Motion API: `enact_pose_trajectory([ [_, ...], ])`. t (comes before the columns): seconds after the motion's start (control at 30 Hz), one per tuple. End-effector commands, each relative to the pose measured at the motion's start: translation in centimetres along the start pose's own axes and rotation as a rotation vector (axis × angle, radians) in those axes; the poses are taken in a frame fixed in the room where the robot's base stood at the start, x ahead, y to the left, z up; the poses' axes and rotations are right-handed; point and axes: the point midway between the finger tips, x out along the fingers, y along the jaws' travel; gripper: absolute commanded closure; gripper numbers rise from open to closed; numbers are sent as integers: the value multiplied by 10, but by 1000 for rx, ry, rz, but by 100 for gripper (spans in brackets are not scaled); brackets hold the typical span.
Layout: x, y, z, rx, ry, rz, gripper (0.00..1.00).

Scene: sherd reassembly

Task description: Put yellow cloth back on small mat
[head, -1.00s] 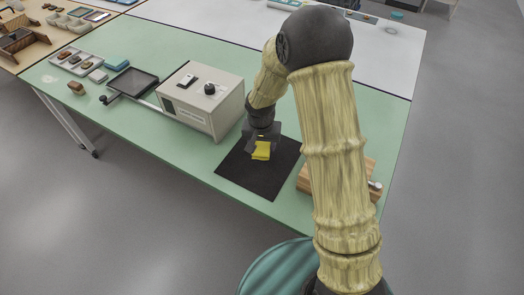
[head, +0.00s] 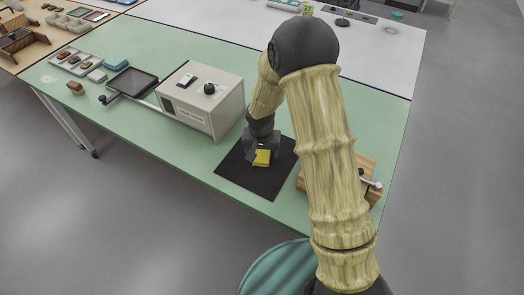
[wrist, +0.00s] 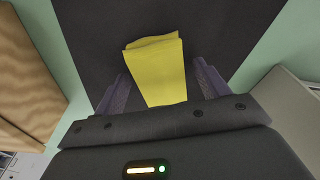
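The yellow cloth (head: 262,158) is a small folded pad over the dark mat (head: 235,177). It appears to rest on the mat. In the wrist view the cloth (wrist: 157,72) lies between the two fingers of my gripper (wrist: 160,78), with the dark mat (wrist: 85,30) behind it. The fingers stand apart, with a narrow gap visible on each side of the cloth, so my gripper is open around it. In the head view my gripper (head: 261,150) is low over the mat and partly hides the cloth.
A beige box with a dial (head: 205,100) stands just left of the mat. A wooden block (head: 358,180) lies to the right, partly behind my arm. A dark tray (head: 133,83) is farther left. Green table (head: 150,125) is bare along the front edge.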

Motion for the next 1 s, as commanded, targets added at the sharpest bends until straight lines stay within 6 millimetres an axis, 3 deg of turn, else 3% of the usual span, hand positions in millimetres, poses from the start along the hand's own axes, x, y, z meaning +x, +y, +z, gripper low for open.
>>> enact_pose_trajectory([
  [0.2,-2,0,0,0,0,0,26],
  [0.37,-15,0,-1,0,2,-1,26],
  [0.8,-99,0,-1,1,4,-2,26],
  [1.0,-120,0,-1,-1,2,0,26],
])
